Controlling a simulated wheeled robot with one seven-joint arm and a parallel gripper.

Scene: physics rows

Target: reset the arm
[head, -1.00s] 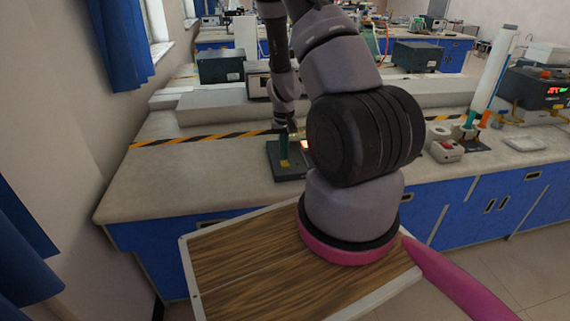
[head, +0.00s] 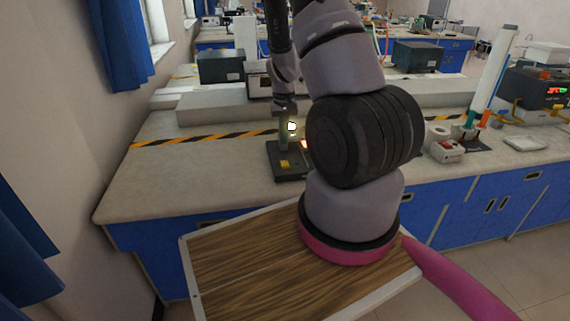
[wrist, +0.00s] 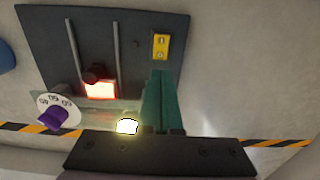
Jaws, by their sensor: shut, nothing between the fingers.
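My gripper (wrist: 158,76) shows in the wrist view as two green fingers pressed together with nothing between them. It points over a dark device base (wrist: 120,20), beside its yellow switch plate (wrist: 161,46). In the head view my arm reaches down over the same device base (head: 272,154) on the bench. The fingers are hard to make out there, and I cannot tell their exact height above the device.
The device has a lit orange block (wrist: 100,90), a glowing white lamp (wrist: 127,126) and a purple knob (wrist: 54,117). The bench (head: 150,180) is clear left of it.

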